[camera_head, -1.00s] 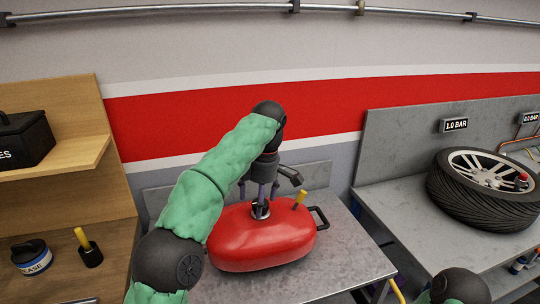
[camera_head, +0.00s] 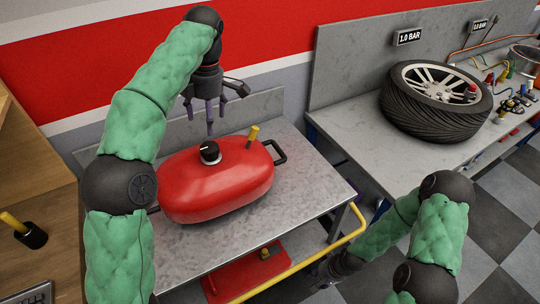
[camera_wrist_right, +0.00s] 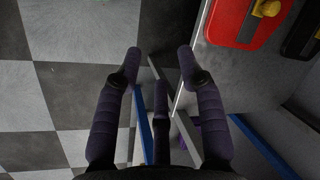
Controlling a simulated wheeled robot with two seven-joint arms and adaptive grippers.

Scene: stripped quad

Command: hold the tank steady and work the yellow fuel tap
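The red tank (camera_head: 215,185) lies on a grey metal bench. A black knob-like cap (camera_head: 210,151) stands on its top, with a yellow upright lever (camera_head: 253,135) beside it and a black loop handle (camera_head: 278,152) at its right end. My left gripper (camera_head: 212,110) is open and empty above the cap, with its fingers apart from the tank. My right gripper (camera_head: 328,272) is low beside the bench's front right; the right wrist view shows its fingers (camera_wrist_right: 160,65) spread and empty above the floor.
Under the bench is a red panel (camera_head: 245,278) with a yellow knob (camera_head: 266,254); it also shows in the right wrist view (camera_wrist_right: 222,25). A yellow rail (camera_head: 300,268) runs along the bench front. A tyre (camera_head: 435,105) lies on the right bench.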

